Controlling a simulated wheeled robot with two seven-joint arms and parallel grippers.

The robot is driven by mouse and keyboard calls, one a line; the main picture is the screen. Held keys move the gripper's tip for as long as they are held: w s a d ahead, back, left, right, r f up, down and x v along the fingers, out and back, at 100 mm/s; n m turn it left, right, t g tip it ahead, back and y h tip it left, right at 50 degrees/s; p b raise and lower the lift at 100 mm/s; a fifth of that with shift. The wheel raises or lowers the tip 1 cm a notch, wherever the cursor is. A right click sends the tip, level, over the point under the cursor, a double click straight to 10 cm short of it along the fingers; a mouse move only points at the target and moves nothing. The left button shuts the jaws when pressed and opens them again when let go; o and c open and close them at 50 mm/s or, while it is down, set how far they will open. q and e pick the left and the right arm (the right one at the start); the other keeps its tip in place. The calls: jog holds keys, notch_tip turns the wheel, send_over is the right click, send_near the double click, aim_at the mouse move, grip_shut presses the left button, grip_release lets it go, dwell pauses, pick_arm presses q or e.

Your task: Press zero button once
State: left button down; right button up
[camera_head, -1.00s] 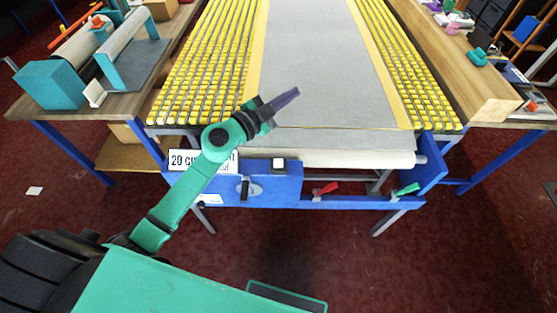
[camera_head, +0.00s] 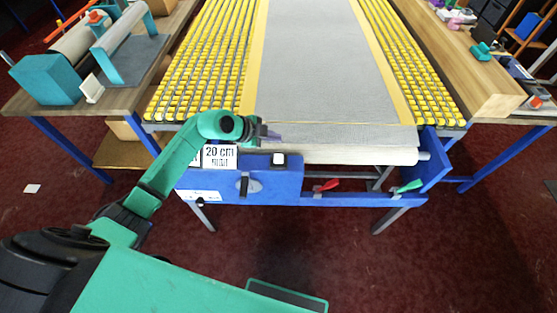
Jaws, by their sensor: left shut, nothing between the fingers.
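A white square button (camera_head: 279,159) sits on top of the blue control box (camera_head: 270,184) at the front of the roller table. I cannot read a label on it. My left gripper (camera_head: 272,137) is shut and empty, just above and slightly left of this button, apart from it. A white sign reading "20 cm" (camera_head: 219,156) stands left of the button, below my left wrist. A black lever (camera_head: 244,186) is on the box's front face. My right gripper is not in view.
Grey rug material (camera_head: 322,75) lies along the table between yellow rollers (camera_head: 415,65). A red handle (camera_head: 327,185) and a green handle (camera_head: 408,187) are on the front rail. Wooden side tables with a teal box (camera_head: 47,80) flank it.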

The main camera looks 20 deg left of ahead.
pick_arm(q)
jog(key=b, duration=0.5)
send_over(280, 156)
jog(key=s+a, duration=0.1)
jog(key=s, duration=0.1)
jog(key=f, duration=0.5)
jog(key=shift+w+a+f, duration=0.15)
jog(key=shift+w, duration=0.1)
jog(key=shift+f, duration=0.85)
jog(key=shift+f, duration=0.1)
jog(key=shift+f, duration=0.3)
jog(key=shift+f+b, duration=0.45)
jog(key=shift+f, duration=0.25)
dwell(0.9)
jog(key=shift+r+p, duration=1.1)
jog(key=shift+p, duration=0.25)
